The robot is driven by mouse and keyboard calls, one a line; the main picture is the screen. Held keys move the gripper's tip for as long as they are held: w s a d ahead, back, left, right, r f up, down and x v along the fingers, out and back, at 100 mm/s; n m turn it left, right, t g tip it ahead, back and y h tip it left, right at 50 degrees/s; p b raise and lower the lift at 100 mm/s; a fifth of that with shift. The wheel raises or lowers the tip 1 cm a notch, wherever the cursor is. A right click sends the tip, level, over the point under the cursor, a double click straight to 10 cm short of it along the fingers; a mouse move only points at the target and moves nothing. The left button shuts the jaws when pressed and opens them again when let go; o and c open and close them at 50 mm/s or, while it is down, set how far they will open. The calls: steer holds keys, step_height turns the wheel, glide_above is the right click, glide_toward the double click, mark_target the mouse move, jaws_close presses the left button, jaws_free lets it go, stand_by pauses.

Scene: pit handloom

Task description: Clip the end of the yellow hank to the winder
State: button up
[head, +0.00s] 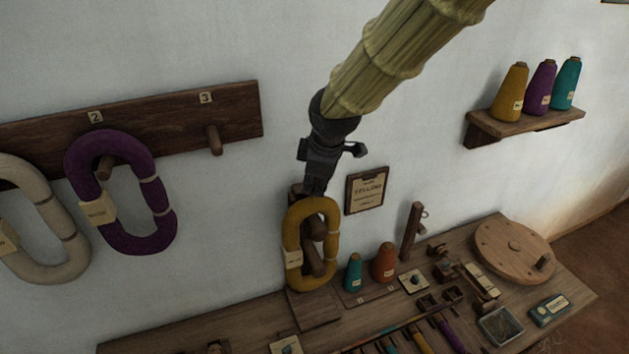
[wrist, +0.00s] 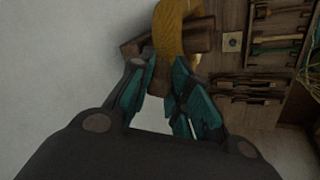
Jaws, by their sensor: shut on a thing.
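The yellow hank (head: 333,222) is an oval loop with a pale tag, hanging upright around the pegs of a wooden stand (head: 315,312) on the bench. A round wooden wheel with a small knob (head: 515,248), possibly the winder, lies at the bench's right end. The hank's loose end cannot be made out.
Purple (head: 118,190) and cream (head: 40,225) hanks hang from a wall rack at left. Teal (head: 353,273) and orange (head: 384,262) cones, a wooden post (head: 411,231), a glass tray (head: 500,326) and small tools crowd the bench. A wall sign (head: 366,190) is right of my gripper.

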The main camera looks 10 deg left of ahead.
steer(key=shift+r, duration=0.15)
steer(key=shift+r+p, duration=2.05)
steer(key=shift+r, duration=0.35)
steer(key=shift+f, duration=0.15)
